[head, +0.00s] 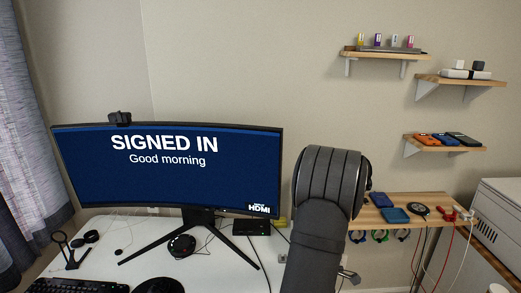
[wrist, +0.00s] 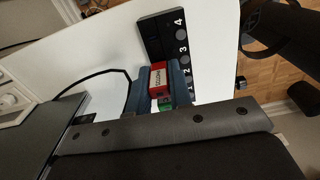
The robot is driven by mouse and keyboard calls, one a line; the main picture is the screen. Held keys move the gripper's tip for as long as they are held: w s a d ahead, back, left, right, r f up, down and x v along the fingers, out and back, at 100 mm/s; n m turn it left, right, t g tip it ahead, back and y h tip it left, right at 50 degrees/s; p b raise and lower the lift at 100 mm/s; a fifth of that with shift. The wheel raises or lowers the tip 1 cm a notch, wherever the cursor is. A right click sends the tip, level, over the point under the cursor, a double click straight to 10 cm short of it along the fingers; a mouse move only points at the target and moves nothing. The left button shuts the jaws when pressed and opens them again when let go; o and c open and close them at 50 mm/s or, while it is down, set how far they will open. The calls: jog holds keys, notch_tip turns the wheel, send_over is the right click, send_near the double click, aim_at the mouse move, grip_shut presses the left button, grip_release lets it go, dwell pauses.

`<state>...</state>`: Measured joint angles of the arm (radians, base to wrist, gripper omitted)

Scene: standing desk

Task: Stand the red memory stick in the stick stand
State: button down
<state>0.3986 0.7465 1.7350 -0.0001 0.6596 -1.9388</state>
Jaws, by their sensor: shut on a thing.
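My gripper (wrist: 162,84) is shut on the red memory stick (wrist: 158,73), which sits between two blue-grey fingers in the wrist view. Pale lettering shows on its red face, and a small green patch shows just below it. The stick is close beside a black strip (wrist: 161,41) numbered 1 to 4, at its lower-numbered end; I cannot tell whether it touches or is plugged in. In the head view, my arm hides the gripper and the red stick. A grey stick stand (head: 370,49) on the upper wall shelf holds several upright sticks, yellow, purple, pale and pink.
The shelf (head: 384,55) is high on the wall, with a charger shelf (head: 459,82) to its right and a phone shelf (head: 442,147) below. A wide monitor (head: 166,180) stands left of my arm. The wall between monitor and shelves is clear.

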jog(key=shift+r, duration=2.6)
jog(key=shift+s, duration=0.1)
jog(key=shift+s+d+r+m, duration=0.2)
jog(key=shift+s+d+m, duration=0.1)
jog(key=shift+s+m, duration=0.25)
jog(key=s+a+r, duration=0.1)
jog(key=a, duration=1.1)
jog(key=a+r+n, duration=0.1)
jog(key=a+r, duration=0.1)
jog(key=a, duration=1)
jog(key=shift+s, duration=0.4)
jog(key=shift+n, duration=0.25)
jog(key=shift+f, duration=2.9)
jog(key=shift+f, duration=1.25)
